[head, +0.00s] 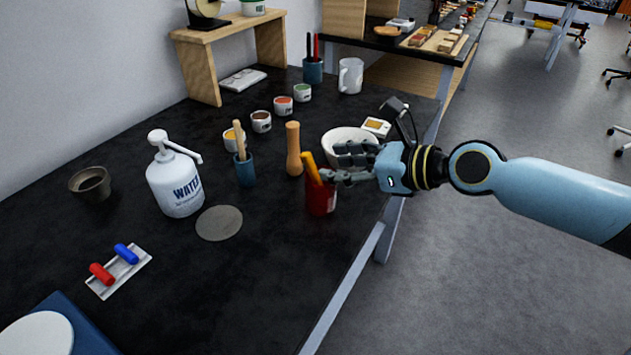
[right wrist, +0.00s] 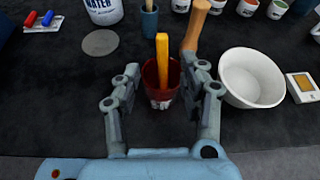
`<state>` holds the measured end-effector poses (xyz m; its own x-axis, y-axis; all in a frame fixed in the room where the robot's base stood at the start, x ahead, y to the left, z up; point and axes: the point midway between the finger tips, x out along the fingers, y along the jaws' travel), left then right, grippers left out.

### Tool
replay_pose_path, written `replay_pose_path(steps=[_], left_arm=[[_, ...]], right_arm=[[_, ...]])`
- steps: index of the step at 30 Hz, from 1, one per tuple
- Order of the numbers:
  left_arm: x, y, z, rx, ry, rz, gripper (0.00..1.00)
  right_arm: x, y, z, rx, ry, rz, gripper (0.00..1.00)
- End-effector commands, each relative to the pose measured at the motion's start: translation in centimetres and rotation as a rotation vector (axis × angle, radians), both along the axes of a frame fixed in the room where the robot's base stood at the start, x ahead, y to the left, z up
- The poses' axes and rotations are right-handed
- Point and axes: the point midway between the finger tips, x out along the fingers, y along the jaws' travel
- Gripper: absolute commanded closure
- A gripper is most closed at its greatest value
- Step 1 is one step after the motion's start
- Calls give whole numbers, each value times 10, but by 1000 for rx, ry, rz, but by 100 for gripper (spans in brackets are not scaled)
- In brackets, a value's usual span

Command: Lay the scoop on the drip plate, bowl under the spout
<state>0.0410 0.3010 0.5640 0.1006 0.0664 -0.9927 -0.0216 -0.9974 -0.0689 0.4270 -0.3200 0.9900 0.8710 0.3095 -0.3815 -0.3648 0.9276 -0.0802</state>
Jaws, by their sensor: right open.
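An orange-yellow handle (head: 312,166), which looks like the scoop's, stands tilted in a red cup (head: 321,197); its lower end is hidden inside the cup. My right gripper (head: 345,162) is open beside the handle. In the right wrist view the open fingers (right wrist: 164,76) are on either side of the handle (right wrist: 163,62), with gaps, above the cup (right wrist: 160,96). The flat grey round drip plate (head: 219,223) lies bare in front of the white water bottle (head: 176,186), whose pump spout points right. My left gripper is not in view.
A white bowl (right wrist: 252,80) stands right of the cup, a wooden pestle-like piece (head: 293,150) behind it. A blue cup (head: 245,169) holding a stick stands near the bottle. A red and blue piece (head: 118,271) lies front left. The dark table is clear around the plate.

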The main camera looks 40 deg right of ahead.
Motion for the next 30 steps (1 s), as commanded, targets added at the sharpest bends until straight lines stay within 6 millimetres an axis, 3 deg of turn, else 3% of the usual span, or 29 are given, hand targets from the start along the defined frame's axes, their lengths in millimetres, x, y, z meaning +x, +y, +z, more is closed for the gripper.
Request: replay_pose_path(steps=[9, 17, 27, 30], left_arm=[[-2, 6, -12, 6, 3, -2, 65], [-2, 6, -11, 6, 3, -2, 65], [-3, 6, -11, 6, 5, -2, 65], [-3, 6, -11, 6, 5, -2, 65]], right_arm=[[41, 12, -16, 2, -1, -2, 58], [43, 13, -17, -2, 0, 1, 58], [43, 13, -17, -2, -1, 1, 100], [43, 13, -17, -2, -1, 1, 100]])
